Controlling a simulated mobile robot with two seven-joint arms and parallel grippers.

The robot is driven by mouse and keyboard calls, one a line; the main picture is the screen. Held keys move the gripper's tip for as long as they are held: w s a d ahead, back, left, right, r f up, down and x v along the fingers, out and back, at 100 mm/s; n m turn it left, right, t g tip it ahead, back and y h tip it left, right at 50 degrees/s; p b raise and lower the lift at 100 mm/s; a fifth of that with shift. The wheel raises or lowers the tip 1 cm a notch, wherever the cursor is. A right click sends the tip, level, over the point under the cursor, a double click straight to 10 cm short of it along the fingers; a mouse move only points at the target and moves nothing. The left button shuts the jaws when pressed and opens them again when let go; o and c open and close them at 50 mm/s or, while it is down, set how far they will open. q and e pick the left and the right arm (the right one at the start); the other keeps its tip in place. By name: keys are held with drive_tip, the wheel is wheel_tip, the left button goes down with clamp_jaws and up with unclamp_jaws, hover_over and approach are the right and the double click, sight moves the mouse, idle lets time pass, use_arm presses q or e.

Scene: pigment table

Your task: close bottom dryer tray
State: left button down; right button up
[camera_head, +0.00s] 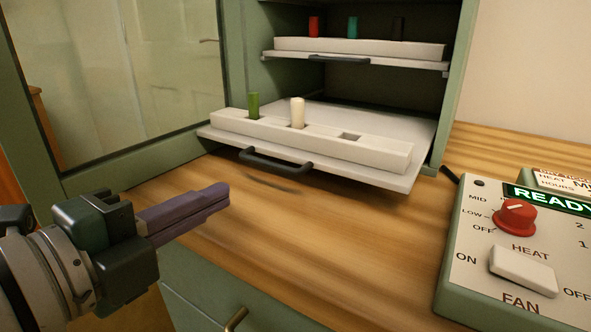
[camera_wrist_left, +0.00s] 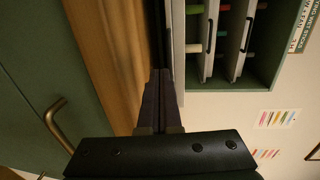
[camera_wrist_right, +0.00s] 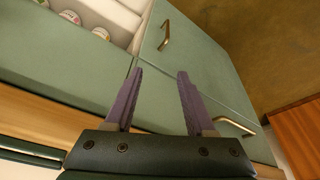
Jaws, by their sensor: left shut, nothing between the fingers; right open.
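The bottom dryer tray (camera_head: 390,178) is pulled out of the green dryer cabinet (camera_head: 452,95), over the wooden worktop. It has a black bar handle (camera_head: 277,163) on its front edge. A white holder on it carries a green stick (camera_head: 254,105) and a cream stick (camera_head: 297,112), with an empty slot to their right. My left gripper (camera_head: 222,192) is shut and empty, left of and in front of the handle, apart from it. Its closed fingers also show in the left wrist view (camera_wrist_left: 160,85). My right gripper (camera_wrist_right: 158,85) is open and empty, seen only in the right wrist view, near green drawer fronts.
An upper tray (camera_head: 420,62) with red, teal and dark sticks sits inside the cabinet. A control box (camera_head: 480,240) with a red knob and a lit READY sign stands at the right. The glazed door (camera_head: 120,75) stands open at the left. Worktop in front of the tray is clear.

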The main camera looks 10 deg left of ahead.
use_arm(q)
drive_tip(key=x, duration=0.2)
drive_tip(key=r+x, duration=0.1)
drive_tip(key=x, duration=0.2)
drive_tip(key=shift+w+d+b, duration=0.15)
drive_tip(key=shift+w+b, duration=0.15)
drive_tip(key=shift+w, duration=0.05)
use_arm(e)
drive_tip(key=shift+f, duration=0.4)
